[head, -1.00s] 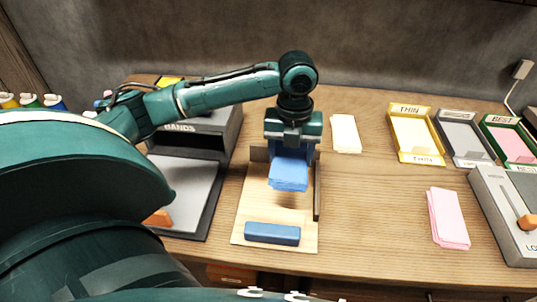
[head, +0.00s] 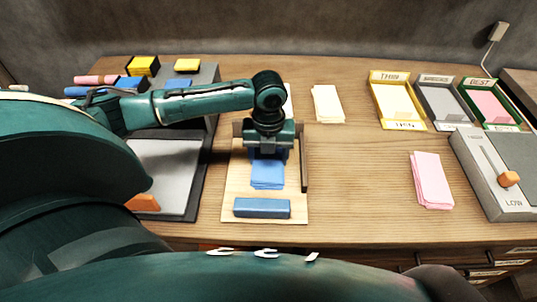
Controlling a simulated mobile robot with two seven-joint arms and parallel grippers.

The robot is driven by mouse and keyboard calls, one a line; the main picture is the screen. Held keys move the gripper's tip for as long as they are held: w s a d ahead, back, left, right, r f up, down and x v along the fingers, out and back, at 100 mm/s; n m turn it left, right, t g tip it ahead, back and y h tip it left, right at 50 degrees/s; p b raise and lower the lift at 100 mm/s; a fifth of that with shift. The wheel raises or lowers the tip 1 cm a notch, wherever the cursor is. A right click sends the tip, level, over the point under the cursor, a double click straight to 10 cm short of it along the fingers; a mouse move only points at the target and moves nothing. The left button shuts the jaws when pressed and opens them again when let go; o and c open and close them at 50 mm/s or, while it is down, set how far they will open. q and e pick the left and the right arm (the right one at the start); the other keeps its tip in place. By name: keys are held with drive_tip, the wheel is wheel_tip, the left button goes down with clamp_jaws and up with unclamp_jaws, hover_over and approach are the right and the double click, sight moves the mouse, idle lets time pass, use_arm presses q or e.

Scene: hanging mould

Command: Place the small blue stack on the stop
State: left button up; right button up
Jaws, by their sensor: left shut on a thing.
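The small blue stack (head: 267,174) is in my left gripper (head: 268,154), which is shut on its far end. The stack is over the light wooden board (head: 236,190), low and close to its surface; I cannot tell whether it touches. The board has a dark upright strip (head: 304,165) along its right side and a dark wall (head: 238,129) at the back, partly hidden by the gripper. A blue bar (head: 262,208) lies across the board's near end, just in front of the stack. My right gripper is not in view.
A pink stack (head: 432,180) and a cream stack (head: 327,103) lie on the table to the right. Yellow (head: 404,124), grey (head: 446,98) and green (head: 505,124) trays stand at the back right. A grey box with an orange slider (head: 509,179) is at right. A grey unit (head: 165,165) stands left.

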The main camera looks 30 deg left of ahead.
sight(268, 159)
use_arm(q)
drive_tip(key=shift+f, duration=0.15)
drive_tip(key=o, duration=1)
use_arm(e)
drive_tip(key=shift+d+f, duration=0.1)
use_arm(q)
wheel_tip(268, 159, up, 12)
drive_tip(key=shift+p, duration=0.35)
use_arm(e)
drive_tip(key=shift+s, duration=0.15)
use_arm(q)
drive_tip(key=shift+s, duration=0.1)
